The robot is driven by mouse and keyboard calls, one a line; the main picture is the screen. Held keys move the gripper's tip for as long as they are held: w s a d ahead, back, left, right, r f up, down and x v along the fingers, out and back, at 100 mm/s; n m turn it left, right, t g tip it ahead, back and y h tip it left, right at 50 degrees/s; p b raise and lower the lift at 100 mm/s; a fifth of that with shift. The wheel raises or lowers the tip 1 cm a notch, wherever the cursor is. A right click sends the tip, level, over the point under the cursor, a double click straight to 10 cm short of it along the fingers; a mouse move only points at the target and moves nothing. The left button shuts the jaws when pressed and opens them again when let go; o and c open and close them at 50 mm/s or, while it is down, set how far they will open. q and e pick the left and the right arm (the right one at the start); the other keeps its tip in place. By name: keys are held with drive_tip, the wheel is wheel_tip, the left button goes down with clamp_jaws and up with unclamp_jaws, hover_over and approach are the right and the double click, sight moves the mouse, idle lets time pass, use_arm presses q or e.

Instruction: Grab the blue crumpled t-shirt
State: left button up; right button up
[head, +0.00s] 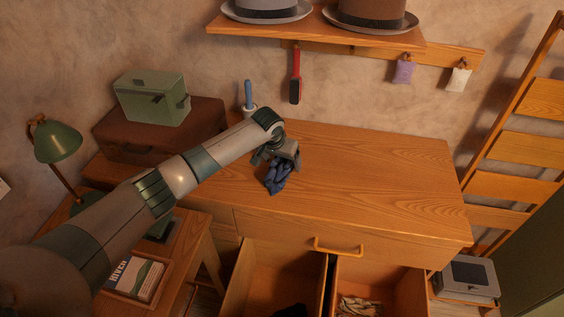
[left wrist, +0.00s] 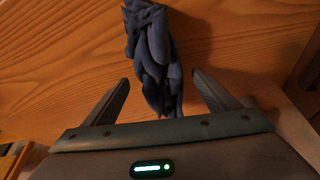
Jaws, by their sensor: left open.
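The blue crumpled t-shirt (head: 277,178) lies in a small heap on the wooden dresser top (head: 370,165). My left gripper (head: 275,158) is over it in the head view and hides its back part. In the left wrist view the t-shirt (left wrist: 154,60) reaches in between the two spread fingers of my left gripper (left wrist: 166,92). The fingers are open, with a gap on each side of the cloth. My right gripper is not in view.
Two drawers (head: 275,283) stand open below the dresser top; the right one (head: 385,290) holds cloth. A green box (head: 150,100) sits on a brown suitcase (head: 190,128) at left. A blue-handled item (head: 248,95) stands behind my arm. The dresser top's right side is clear.

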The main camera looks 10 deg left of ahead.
use_arm(q)
drive_tip(key=shift+x, duration=0.9)
drive_tip(key=c, duration=1.2)
